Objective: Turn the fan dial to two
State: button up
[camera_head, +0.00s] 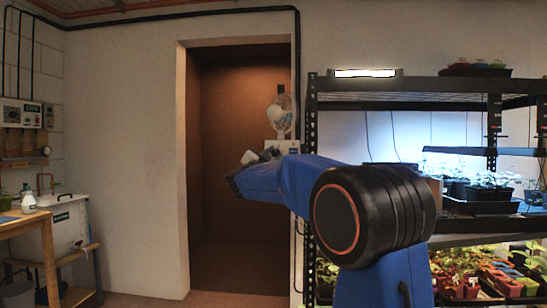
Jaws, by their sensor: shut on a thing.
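A white round fan (280,113) is mounted on the wall at the right edge of the doorway. A pale control box (287,145) is just below it, partly covered by my arm. My blue arm reaches in from the lower right, and my gripper (268,153) is at the left side of this box, small and partly hidden by my wrist. The gripper is shut on the fan dial. The dial itself is hidden, so its setting cannot be read.
A black shelf rack (420,85) with lit seedling trays (484,206) stands close on the right. A recessed brown doorway (228,130) is behind the arm. A wooden table (28,222) and a white tank (69,222) stand at the left. The floor between is clear.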

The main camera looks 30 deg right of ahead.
jog(key=shift+m+g, duration=1)
jog(key=shift+m, duration=1.4)
jog(key=o, duration=1)
jog(key=shift+o, duration=0.2)
jog(key=shift+r, duration=0.1)
jog(key=shift+a, duration=0.15)
jog(key=shift+s+a, duration=0.15)
jog(key=shift+a, duration=0.1)
jog(key=v, duration=1.6)
jog(key=shift+s+a, duration=0.2)
jog(key=shift+a, duration=0.05)
